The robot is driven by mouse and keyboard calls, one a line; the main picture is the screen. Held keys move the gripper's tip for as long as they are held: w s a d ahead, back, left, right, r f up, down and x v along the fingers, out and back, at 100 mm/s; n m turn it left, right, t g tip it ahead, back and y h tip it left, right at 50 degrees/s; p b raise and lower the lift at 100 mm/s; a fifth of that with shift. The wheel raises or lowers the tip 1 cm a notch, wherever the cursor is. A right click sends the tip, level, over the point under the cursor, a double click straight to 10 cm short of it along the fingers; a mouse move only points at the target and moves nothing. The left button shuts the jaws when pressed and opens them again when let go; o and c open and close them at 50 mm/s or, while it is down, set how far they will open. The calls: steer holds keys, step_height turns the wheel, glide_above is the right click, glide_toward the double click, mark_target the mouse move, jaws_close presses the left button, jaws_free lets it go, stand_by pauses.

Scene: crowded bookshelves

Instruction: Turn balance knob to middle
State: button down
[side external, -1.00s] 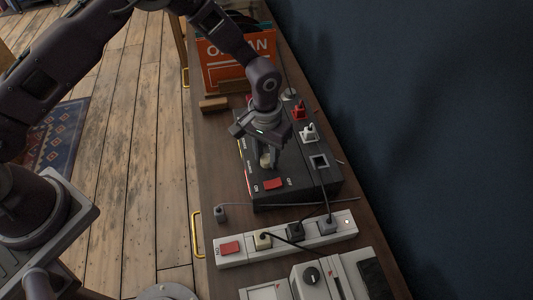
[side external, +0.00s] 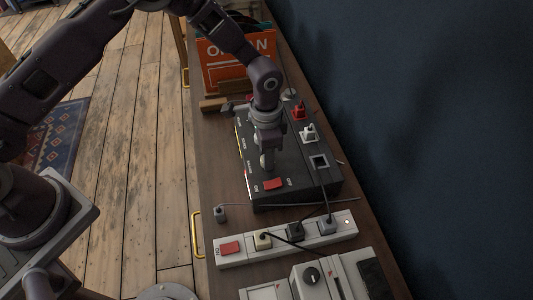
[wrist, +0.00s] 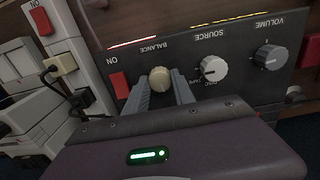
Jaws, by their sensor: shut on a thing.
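The balance knob (wrist: 160,79) is a round cream knob under the BALANCE label on the dark amplifier panel (wrist: 222,52). In the wrist view my gripper (wrist: 160,88) has one finger on each side of this knob and is shut on it. The knob's pointer is not clear. In the side external view my gripper (side external: 267,160) points down at the near end of the amplifier (side external: 318,178), and the knob is a small pale shape (side external: 264,163) at its fingertips.
Beside it are the SOURCE knob (wrist: 213,69), the VOLUME knob (wrist: 270,57) and a red switch (wrist: 120,85). A white power strip (side external: 268,250) with plugs and cables lies nearer. An orange record sleeve (side external: 236,58) stands behind. A dark wall rises at right.

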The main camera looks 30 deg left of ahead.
steer(key=shift+m, duration=0.8)
steer(key=c, duration=1.1)
jaws_free()
steer(key=shift+o, duration=0.2)
steer(key=shift+r, duration=0.1)
step_height(320, 180, up, 7)
steer(key=shift+f, duration=0.1)
